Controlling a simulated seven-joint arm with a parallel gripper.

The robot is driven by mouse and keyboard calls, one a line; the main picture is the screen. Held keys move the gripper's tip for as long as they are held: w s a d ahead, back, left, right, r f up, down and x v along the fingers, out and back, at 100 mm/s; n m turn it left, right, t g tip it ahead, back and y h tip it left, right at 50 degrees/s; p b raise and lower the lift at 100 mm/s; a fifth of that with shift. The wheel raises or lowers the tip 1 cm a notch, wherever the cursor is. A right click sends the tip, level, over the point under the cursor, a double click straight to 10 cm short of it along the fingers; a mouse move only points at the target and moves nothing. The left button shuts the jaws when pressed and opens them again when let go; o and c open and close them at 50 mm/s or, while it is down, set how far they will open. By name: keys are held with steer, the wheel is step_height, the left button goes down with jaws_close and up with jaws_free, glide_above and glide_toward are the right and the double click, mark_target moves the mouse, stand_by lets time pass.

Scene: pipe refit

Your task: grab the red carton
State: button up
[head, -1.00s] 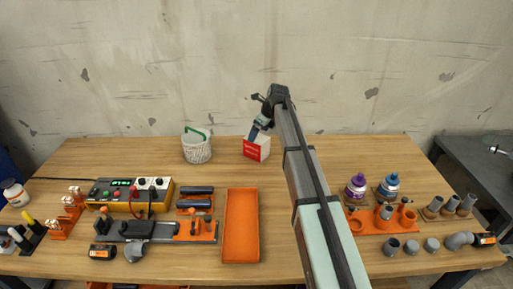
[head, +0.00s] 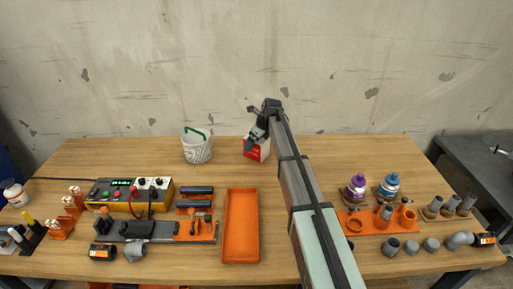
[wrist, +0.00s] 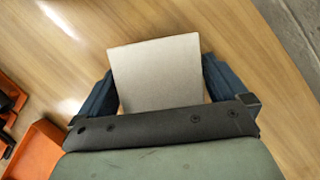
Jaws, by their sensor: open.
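The red carton (head: 260,154) stands at the back middle of the table, red with a white upper part, partly hidden by my gripper (head: 249,146). In the wrist view, a pale, flat, nearly square carton face (wrist: 155,68) lies between the two dark blue fingers of my gripper (wrist: 160,88). The fingers are open, one on each side of the carton. I cannot tell whether either finger touches it.
A white basket (head: 197,148) with a green handle stands left of the carton. An orange tray (head: 241,228) lies in front. A purple-capped bottle (head: 355,187) and a blue-capped bottle (head: 389,186) stand at right.

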steer(key=shift+f, duration=0.25)
stand_by(0.5)
steer(key=c, duration=1.1)
